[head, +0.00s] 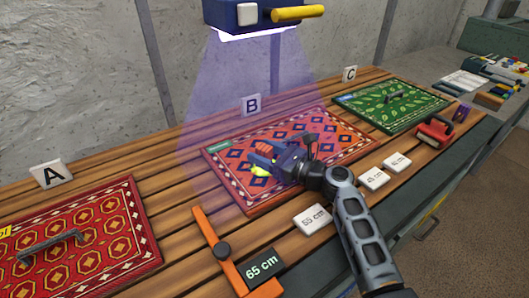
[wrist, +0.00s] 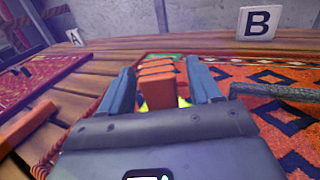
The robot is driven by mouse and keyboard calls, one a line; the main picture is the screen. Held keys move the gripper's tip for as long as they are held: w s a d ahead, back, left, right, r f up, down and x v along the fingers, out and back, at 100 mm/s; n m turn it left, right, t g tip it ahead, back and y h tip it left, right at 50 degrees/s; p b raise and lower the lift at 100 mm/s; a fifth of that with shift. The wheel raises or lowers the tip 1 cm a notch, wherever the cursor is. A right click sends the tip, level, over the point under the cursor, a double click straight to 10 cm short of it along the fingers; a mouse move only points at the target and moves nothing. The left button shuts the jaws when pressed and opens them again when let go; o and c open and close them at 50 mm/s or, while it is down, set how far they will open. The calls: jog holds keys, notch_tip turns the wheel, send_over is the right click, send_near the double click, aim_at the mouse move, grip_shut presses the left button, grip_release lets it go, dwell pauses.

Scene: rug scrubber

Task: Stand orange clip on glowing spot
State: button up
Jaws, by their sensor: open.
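The orange clip (head: 263,149) is on the red and blue patterned rug (head: 318,128) at marker B. In the wrist view the clip (wrist: 158,86) looks upright between the two blue fingers of my gripper (wrist: 160,76), with narrow gaps on both sides. The glowing yellow-green spot (head: 261,171) shows at the clip's foot; slivers of the spot (wrist: 184,102) also show in the wrist view. My gripper (head: 268,158) is open around the clip, low over the rug. The clip's base is partly hidden, so I cannot tell its exact contact with the spot.
A lamp (head: 250,16) casts violet light from above. A grey handle (wrist: 275,91) lies right of my gripper. An orange measuring bar (head: 213,245) with a 65 cm label (head: 262,267) lies in front. Rug A (head: 85,235) is left, green rug C (head: 390,105) right.

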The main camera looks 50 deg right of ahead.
jog(key=shift+s+r, duration=0.1)
jog(key=shift+r, duration=0.1)
jog(key=s+p, duration=0.1)
jog(key=s, duration=0.3)
jog(key=s+d+p, duration=0.1)
jog(key=s, duration=0.2)
jog(key=s+p, duration=0.1)
jog(key=s, duration=0.3)
jog(key=shift+s+d, duration=0.15)
jog(key=shift+s, duration=0.2)
